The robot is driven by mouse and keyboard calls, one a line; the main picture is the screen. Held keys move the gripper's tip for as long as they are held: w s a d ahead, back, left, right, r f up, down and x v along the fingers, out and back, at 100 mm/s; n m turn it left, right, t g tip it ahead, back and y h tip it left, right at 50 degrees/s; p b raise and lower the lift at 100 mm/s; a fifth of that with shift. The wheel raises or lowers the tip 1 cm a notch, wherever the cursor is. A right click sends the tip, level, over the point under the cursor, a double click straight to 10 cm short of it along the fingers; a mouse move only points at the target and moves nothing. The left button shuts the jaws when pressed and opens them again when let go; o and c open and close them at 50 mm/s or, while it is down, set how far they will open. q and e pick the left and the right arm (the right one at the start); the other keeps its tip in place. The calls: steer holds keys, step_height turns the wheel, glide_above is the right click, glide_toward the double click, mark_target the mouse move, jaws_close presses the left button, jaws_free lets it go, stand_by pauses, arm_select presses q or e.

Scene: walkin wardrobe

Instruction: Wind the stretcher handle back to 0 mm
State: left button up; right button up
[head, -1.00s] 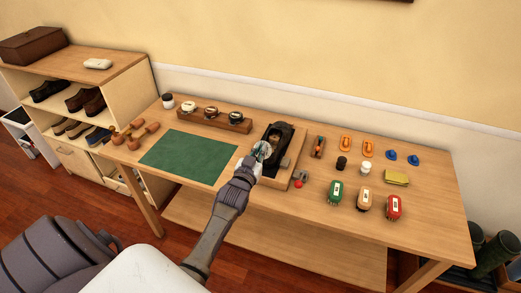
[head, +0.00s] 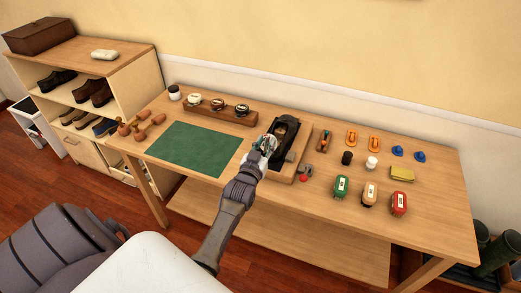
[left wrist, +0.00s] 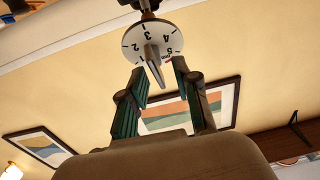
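The stretcher sits in a black shoe (head: 285,129) on a wooden tray (head: 283,178) at the middle of the table. In the left wrist view its round white dial (left wrist: 152,28) carries numbers, with a grey handle (left wrist: 154,65) in front. The handle points down, tilted slightly right. A small red mark shows near the 5. My left gripper (left wrist: 160,70) is open, with one green-padded finger on each side of the handle and gaps visible. In the head view my left gripper (head: 265,146) is at the shoe's near end and hides the dial. My right gripper is not in view.
A green mat (head: 194,148) lies left of the tray, with wooden shoe trees (head: 150,130) beyond it. A rack of tins (head: 220,115) stands behind. Brushes (head: 370,192), small jars and a yellow sponge (head: 402,174) stand to the right. A red-ended tool (head: 303,179) lies close beside the tray.

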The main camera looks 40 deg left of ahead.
arm_select(q)
steer(key=v, duration=1.1)
steer(key=shift+s, duration=0.2)
steer(key=s+d+f+m+g+h+b, duration=0.1)
steer(key=s+d+f+g+h, duration=0.2)
steer(key=f, duration=0.9)
steer(key=s+d+f+m+g+b, duration=0.1)
steer(key=s+d+f+g, duration=0.3)
steer(key=f, duration=0.8)
steer(key=s+d+f+m+g+h, duration=0.15)
steer(key=s+d+f, duration=0.35)
steer(key=f, duration=0.6)
steer(key=s+f+g, duration=0.2)
steer(key=s+f, duration=0.3)
steer(key=s, duration=0.4)
steer(key=s+f+m+g+b, duration=0.1)
steer(key=s+f+g, duration=0.2)
steer(key=s+f, duration=0.3)
steer(key=s+f+m+g+b, duration=0.1)
steer(key=s+f+g, duration=0.2)
steer(key=s, duration=1.1)
step_height(320, 180, down, 3)
steer(key=shift+s+a+f, duration=0.1)
steer(key=shift+s+a, duration=0.1)
steer(key=shift+a, duration=0.25)
